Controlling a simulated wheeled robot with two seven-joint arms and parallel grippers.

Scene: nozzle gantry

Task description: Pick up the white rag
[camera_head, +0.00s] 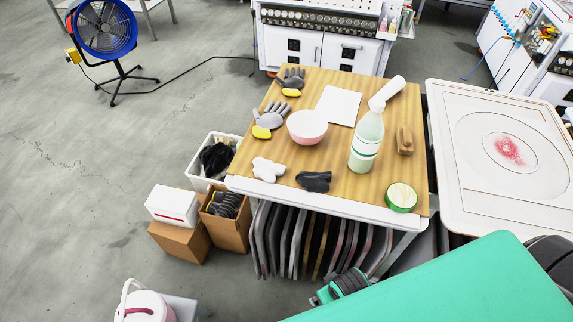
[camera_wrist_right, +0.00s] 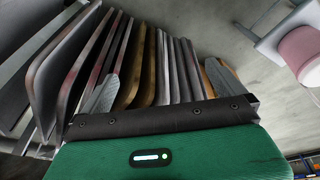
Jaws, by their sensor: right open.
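The white rag (camera_head: 268,169) lies crumpled on the wooden table top, near its front left edge. A dark rag (camera_head: 314,181) lies to its right, apart from it. My right gripper (camera_wrist_right: 162,86) is open and empty in the right wrist view, its two grey fingers wide apart. It faces the upright panels under the table. In the head view my green right arm comes in from the lower right, below the table's front edge, apart from the rag. The white rag is not visible in the right wrist view. My left gripper is not in view.
The table (camera_head: 240,184) also holds a pink bowl (camera_head: 307,127), a bottle (camera_head: 366,140), a green tape roll (camera_head: 401,197), gloves (camera_head: 272,115), a brush (camera_head: 404,141) and a white sheet (camera_head: 338,105). Upright panels (camera_head: 300,240) stand underneath. Boxes (camera_head: 229,222) stand at the left.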

